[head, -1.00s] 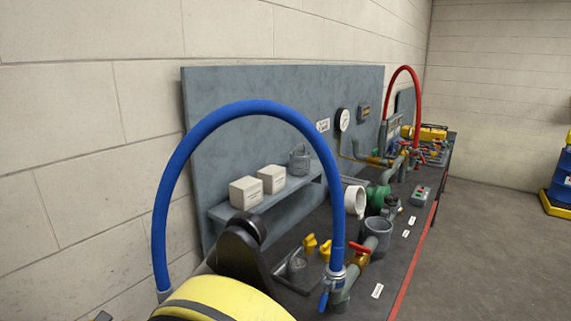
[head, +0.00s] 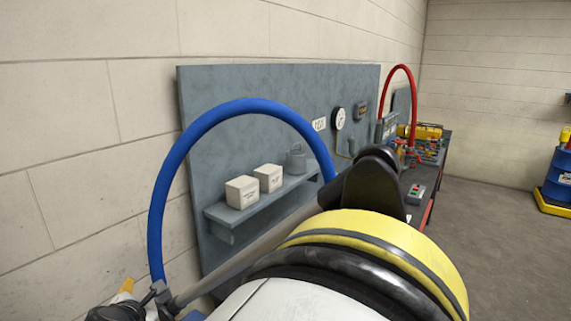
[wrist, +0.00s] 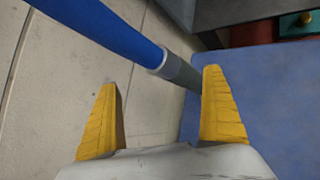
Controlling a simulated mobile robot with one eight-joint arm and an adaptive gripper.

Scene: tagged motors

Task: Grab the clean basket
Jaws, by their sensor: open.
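A small grey basket with a raised handle (head: 296,160) stands upright at the right end of the grey wall shelf (head: 238,213). It is the only basket I can make out, and no mark on it is readable. My gripper (wrist: 160,80) is open, with its two yellow fingers apart and nothing between them. In the head view it is low at the left, by the foot of the blue hose, well apart from the basket and lower than the shelf. My arm hides most of the bench top. The basket does not show clearly in the wrist view.
Two white boxes (head: 242,192) (head: 268,178) stand left of the basket. The blue hose (head: 157,215) arches before the shelf; in the wrist view the hose (wrist: 100,28) and its grey fitting (wrist: 182,71) lie just beyond my fingers.

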